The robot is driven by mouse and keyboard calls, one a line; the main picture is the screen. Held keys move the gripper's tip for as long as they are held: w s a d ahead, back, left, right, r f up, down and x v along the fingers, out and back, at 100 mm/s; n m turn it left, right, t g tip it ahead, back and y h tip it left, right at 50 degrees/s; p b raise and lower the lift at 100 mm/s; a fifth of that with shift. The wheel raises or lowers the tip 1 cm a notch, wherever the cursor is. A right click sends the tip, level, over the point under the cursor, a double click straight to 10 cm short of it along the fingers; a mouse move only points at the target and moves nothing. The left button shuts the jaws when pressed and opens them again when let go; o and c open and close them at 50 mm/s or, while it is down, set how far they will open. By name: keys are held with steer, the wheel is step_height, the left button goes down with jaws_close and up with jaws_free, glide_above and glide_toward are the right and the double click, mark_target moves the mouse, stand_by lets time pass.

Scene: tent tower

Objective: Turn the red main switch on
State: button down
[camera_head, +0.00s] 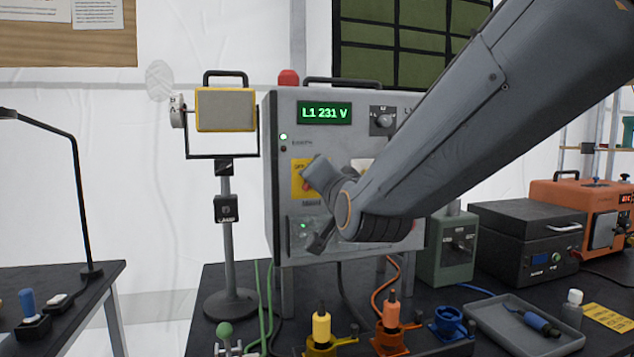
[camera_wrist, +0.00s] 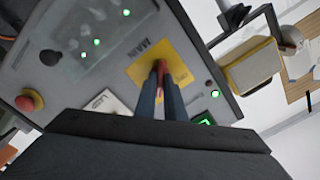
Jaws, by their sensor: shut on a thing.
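The red main switch (camera_wrist: 162,66) sits on a yellow plate (camera_wrist: 141,70) marked "MAIN" on the grey cabinet front. My gripper (camera_wrist: 164,72) is shut on the switch handle, with a finger on each side of it. In the head view my gripper (camera_head: 306,181) reaches the yellow plate (camera_head: 297,178) from the right and hides most of the switch. I cannot tell the handle's exact setting. The cabinet (camera_head: 283,108) has a lit display (camera_head: 324,113) reading "L1 231 V" and a lit green lamp (camera_head: 283,137).
A red mushroom button (camera_wrist: 27,102) is on the same panel. A work lamp (camera_head: 225,110) on a stand is left of the cabinet. Coloured connectors (camera_head: 321,327) and a grey tray (camera_head: 545,345) lie in front on the table. A black box (camera_head: 527,240) stands at right.

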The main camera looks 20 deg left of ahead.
steer(key=c, duration=2)
jaws_free()
steer(key=shift+r, duration=0.2)
steer(key=shift+o, duration=0.8)
steer(key=shift+w+f, duration=0.1)
steer(key=v, duration=0.8)
steer(key=shift+b, duration=0.4)
steer(key=shift+a, duration=0.1)
